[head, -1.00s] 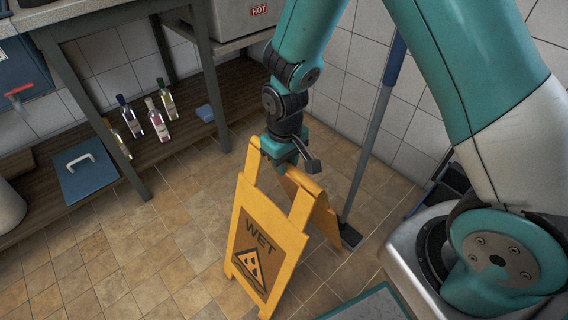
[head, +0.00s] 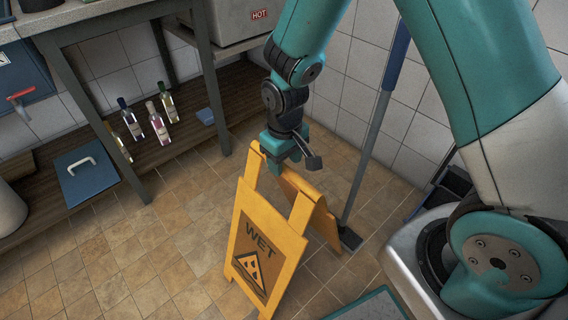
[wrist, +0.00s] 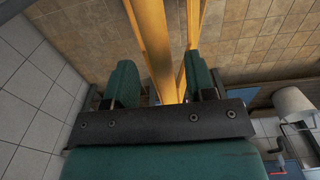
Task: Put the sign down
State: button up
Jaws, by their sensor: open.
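The yellow WET sign (head: 270,228) is an A-frame that stands upright on the tiled floor with its legs spread, in the middle of the head view. My gripper (head: 283,160) is right at the sign's top edge, pointing down. In the wrist view the two green fingers of my gripper (wrist: 164,82) are apart, one on each side of the sign's yellow top bar (wrist: 152,45). The fingers look clear of the bar, though the exact gap is hard to judge. My gripper hides part of the sign's top in the head view.
A blue-handled pole (head: 372,135) leans on the white tiled wall behind the sign. A table with a low wooden shelf (head: 160,155) is at the left, holding several bottles (head: 157,122) and a blue box (head: 86,172). The floor left of the sign is clear.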

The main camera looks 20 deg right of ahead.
notch_tip(320, 180, up, 10)
jog(key=p, duration=0.2)
jog(key=s+a+r+n+y, duration=0.1)
jog(key=s+a+r+y, duration=0.1)
jog(key=s+r, duration=0.5)
jog(key=s+a+r+n+y, duration=0.2)
jog(key=s+r, duration=0.6)
jog(key=s, duration=0.3)
jog(key=shift+s+a+r, duration=0.25)
jog(key=shift+s+a, duration=0.05)
jog(key=shift+a, duration=0.1)
notch_tip(320, 180, up, 20)
jog(key=p, duration=2)
jog(key=shift+r, duration=0.1)
